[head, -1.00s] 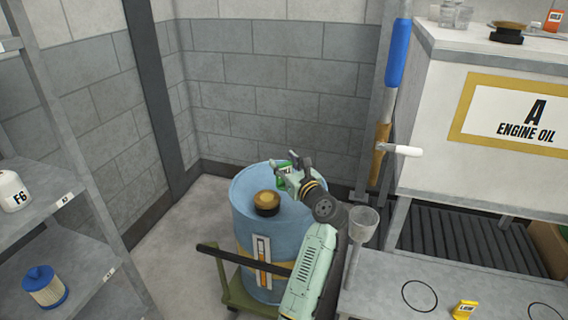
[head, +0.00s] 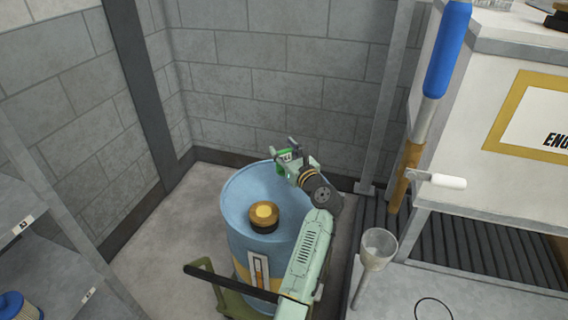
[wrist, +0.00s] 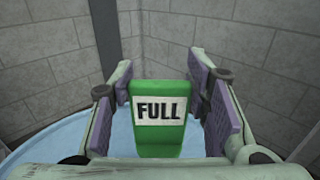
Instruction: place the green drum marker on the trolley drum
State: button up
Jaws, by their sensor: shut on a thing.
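The green drum marker (wrist: 158,147) has a white label reading FULL. It stands upright between the purple pads of my gripper (wrist: 160,100) in the wrist view, and my gripper is shut on it. In the head view my gripper (head: 291,158) and the marker's green edge (head: 282,165) show over the far right part of the blue drum's top. The drum (head: 238,220) stands on a green trolley (head: 208,268). I cannot tell whether the marker touches the drum top, as its lower end is hidden. My arm covers the drum's right side.
A brown and black cap (head: 264,213) sits on the near part of the drum top. A black bar (head: 240,283) crosses in front. A clear funnel (head: 376,248) and a blue-handled tool (head: 447,55) are on the right. Grey shelves (head: 40,235) stand left.

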jog(key=shift+f, duration=2.2)
jog(key=o, duration=1)
jog(key=shift+f, duration=0.1)
jog(key=shift+o, duration=0.2)
jog(key=b+v, duration=0.1)
jog(key=v, duration=0.6)
jog(key=shift+s+d, duration=0.1)
jog(key=shift+s, duration=0.1)
